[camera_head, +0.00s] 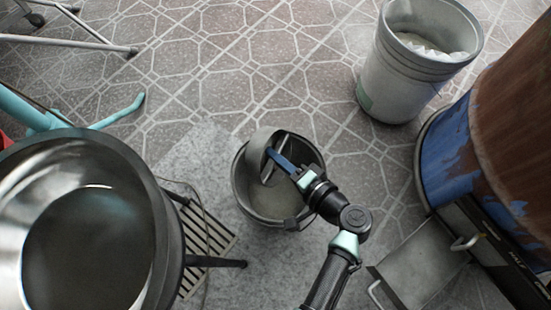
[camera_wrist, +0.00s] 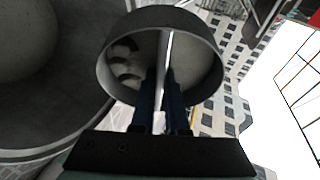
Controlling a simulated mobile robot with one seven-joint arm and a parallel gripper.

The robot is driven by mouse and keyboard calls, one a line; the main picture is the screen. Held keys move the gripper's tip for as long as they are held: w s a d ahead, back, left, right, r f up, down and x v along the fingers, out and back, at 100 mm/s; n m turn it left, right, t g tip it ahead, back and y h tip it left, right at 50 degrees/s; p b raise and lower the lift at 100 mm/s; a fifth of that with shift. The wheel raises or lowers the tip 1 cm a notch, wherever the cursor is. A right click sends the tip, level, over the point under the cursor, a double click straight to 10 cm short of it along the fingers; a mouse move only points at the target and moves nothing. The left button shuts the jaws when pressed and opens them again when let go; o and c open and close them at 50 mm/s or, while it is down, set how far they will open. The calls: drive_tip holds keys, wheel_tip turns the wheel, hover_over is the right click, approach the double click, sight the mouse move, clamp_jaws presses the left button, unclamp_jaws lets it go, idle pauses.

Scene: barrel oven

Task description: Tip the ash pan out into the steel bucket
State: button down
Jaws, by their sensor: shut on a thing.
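The ash pan (camera_head: 258,149) is a short, round grey pan with a flat metal strip across its middle. My gripper (camera_head: 284,164) is shut on that strip and holds the pan tilted on its side, at the far part of the steel bucket's mouth. The wrist view shows the pan (camera_wrist: 108,75) face on, with my gripper (camera_wrist: 161,85) reaching into it and several dark marks on its inner face. The grey steel bucket (camera_head: 240,195) stands upright below, its near rim partly behind my arm. I cannot tell whether the pan touches the bucket.
A large shiny bowl (camera_head: 28,170) on dark legs stands at left. A pale bucket with a white liner (camera_head: 385,75) stands at upper right. The blue and rust-brown barrel oven (camera_head: 460,150) is at right, with a metal tray (camera_head: 425,270) below it.

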drive_tip(key=shift+s+d+f+m+t+y+b, duration=0.15)
drive_tip(key=shift+t+y+b, duration=0.2)
drive_tip(key=shift+b, duration=0.6)
drive_tip(key=shift+w+d+f+m+t+y+b, duration=0.15)
drive_tip(key=shift+m+t+y+b, duration=0.2)
drive_tip(key=shift+b, duration=0.65)
drive_tip(key=shift+s+f+t+y+b, duration=0.15)
drive_tip(key=shift+y+b, duration=0.25)
drive_tip(key=shift+b, duration=0.55)
drive_tip(key=t+y+b, duration=0.1)
drive_tip(key=b, duration=0.1)
drive_tip(key=m+t+y+b, duration=0.1)
drive_tip(key=b, duration=0.2)
drive_tip(key=shift+d+f+t+b, duration=0.2)
drive_tip(key=shift+f+t+b, duration=0.05)
drive_tip(key=shift+f+b, duration=0.1)
drive_tip(key=shift+s+d+m+t+y+b, duration=0.15)
drive_tip(key=shift+m+t+y+b, duration=0.45)
drive_tip(key=shift+b, duration=0.6)
drive_tip(key=shift+r, duration=0.15)
